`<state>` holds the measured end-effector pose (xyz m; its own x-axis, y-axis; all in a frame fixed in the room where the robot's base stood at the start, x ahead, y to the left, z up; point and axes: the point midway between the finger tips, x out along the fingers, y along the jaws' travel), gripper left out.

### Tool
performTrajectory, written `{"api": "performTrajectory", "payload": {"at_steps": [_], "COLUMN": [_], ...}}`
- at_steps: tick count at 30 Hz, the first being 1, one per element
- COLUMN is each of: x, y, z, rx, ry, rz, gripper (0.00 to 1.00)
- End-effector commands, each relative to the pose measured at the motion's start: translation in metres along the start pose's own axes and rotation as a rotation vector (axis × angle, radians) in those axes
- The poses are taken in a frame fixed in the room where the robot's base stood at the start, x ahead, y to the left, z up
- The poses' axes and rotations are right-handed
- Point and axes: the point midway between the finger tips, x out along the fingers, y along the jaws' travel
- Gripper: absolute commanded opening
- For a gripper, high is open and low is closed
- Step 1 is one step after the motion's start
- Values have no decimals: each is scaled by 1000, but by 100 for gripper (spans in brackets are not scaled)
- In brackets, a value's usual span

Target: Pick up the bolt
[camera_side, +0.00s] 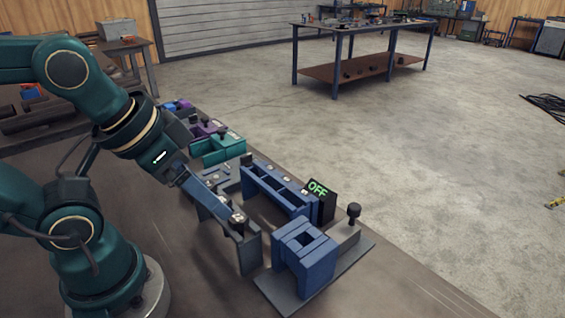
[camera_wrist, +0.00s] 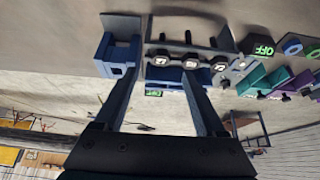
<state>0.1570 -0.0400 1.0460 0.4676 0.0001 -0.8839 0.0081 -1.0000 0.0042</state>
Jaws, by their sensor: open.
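My gripper (camera_side: 236,220) reaches down from the arm over the front of the fixtures in the side view. In the wrist view its two long fingers (camera_wrist: 162,62) are apart, with nothing clearly held between them. Several dark hexagonal bolt heads with pale marks, one being this bolt (camera_wrist: 190,62), sit in a row at the fingertips. I cannot tell which bolt is meant, or whether a finger touches one. In the side view a black-headed bolt (camera_side: 354,212) stands upright on a grey block, apart from my gripper. The fingertips partly hide the fixture below them.
A blue slotted block (camera_side: 305,257) stands on a grey plate at the front right. A blue frame (camera_side: 276,188) and a black box reading OFF (camera_side: 320,200) stand behind my gripper. Teal (camera_side: 220,147) and purple fixtures (camera_side: 205,128) stand further back. Open floor lies beyond the bench.

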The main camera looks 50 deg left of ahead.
Motion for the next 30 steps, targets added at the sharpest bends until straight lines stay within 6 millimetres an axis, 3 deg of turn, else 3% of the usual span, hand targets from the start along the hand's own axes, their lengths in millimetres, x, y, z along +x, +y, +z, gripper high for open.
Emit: {"api": "performTrajectory", "payload": {"at_steps": [8,18,30], "x": [-8,17,46], "y": [-11,-46,-56], "z": [-18,-42,-30], "rx": [-191,-462,-506], "ry": [-149,-419,-481], "rz": [-37,-118,-130], "gripper": [72,72,72]}}
